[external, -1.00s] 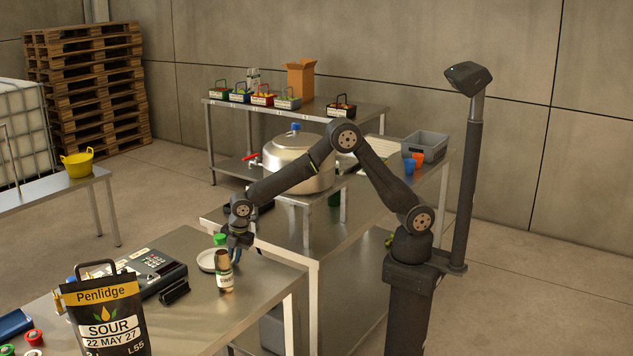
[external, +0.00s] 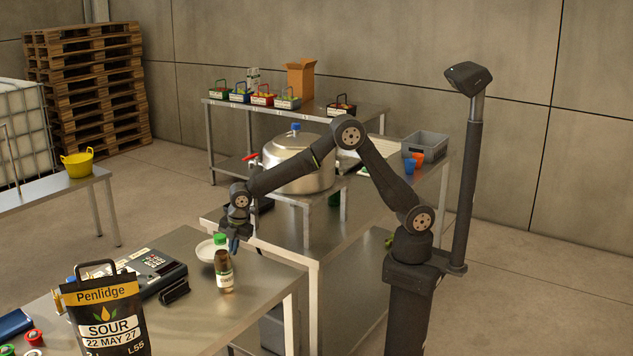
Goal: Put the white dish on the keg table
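My gripper (external: 234,244) is at the right side of the dish, just behind the bottles. The fingertips are small and partly hidden, but the dish has shifted together with them, so the gripper appears shut on its rim. The dish looks slightly above the tabletop. The steel keg (external: 297,165) with a red tap stands on a raised stand on the middle steel table (external: 285,240), the keg table.
A black Penlidge pouch (external: 103,315) and a dark scale-like device (external: 150,270) stand on the near table.

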